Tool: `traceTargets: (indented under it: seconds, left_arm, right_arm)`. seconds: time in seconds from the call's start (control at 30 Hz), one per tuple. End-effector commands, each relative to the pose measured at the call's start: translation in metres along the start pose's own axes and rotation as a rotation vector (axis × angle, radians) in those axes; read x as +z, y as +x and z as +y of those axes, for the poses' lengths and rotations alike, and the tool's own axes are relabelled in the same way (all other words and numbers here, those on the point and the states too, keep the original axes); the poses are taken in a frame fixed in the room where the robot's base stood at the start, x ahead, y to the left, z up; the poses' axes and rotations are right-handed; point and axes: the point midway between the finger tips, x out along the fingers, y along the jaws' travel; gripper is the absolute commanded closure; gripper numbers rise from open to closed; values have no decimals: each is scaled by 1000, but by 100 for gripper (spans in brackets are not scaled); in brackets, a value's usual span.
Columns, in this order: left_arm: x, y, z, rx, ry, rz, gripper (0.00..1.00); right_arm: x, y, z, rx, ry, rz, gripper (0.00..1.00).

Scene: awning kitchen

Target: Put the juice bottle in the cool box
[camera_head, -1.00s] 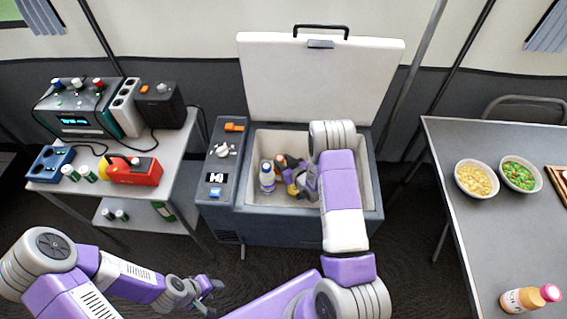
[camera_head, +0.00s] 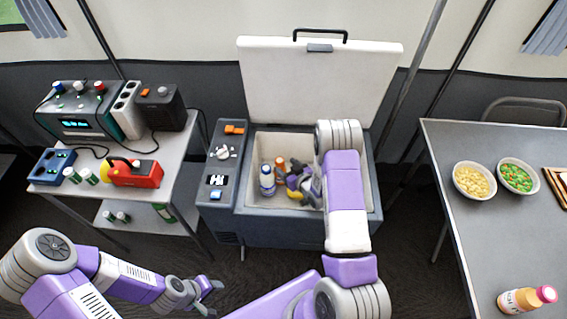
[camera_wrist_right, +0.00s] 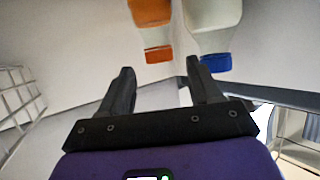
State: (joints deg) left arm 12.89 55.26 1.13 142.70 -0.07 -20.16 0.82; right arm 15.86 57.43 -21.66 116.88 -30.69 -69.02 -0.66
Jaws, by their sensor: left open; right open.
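The cool box (camera_head: 300,222) stands open with its lid up. Inside, toward the left, a white bottle with a blue cap (camera_head: 267,180) stands beside an orange-and-white bottle (camera_head: 280,166). Which is juice I cannot tell for sure. My right gripper (camera_head: 303,188) is down in the box, right of these bottles. In the right wrist view its open fingers (camera_wrist_right: 160,66) have nothing between them; the orange-and-white bottle (camera_wrist_right: 157,53) and blue-ended bottle (camera_wrist_right: 215,62) show beyond the fingertips. My left gripper (camera_head: 211,284) is open and empty, low in front of the box.
A side table on the left holds a red device (camera_head: 136,174). A yellow item (camera_head: 295,194) is in the box near the gripper. The raised lid (camera_head: 318,85) stands behind.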

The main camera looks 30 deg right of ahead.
Motion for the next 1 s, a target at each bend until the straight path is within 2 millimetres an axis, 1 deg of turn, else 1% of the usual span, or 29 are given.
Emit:
traceTargets:
  seconds: [0.03,0.1,0.2,0.3,0.43,0.87,1.0]
  left_arm:
    - [0,-5,2,0,0,0,57]
    - [0,-8,3,0,0,0,57]
    - [0,-11,4,0,0,0,57]
    - [0,-12,5,0,0,0,57]
    - [0,-12,5,0,0,0,57]
    - [1,-12,5,0,0,0,57]
    - [1,-18,7,0,0,0,57]
  right_arm:
    - [-2,-11,1,3,3,-3,37]
    - [-2,-23,1,3,3,-2,37]
    - [-1,-36,1,2,3,-2,37]
    - [-1,-43,0,2,1,0,37]
    - [0,-46,0,1,0,1,37]
    - [0,-45,0,1,0,1,37]
    - [-6,-48,0,1,0,0,37]
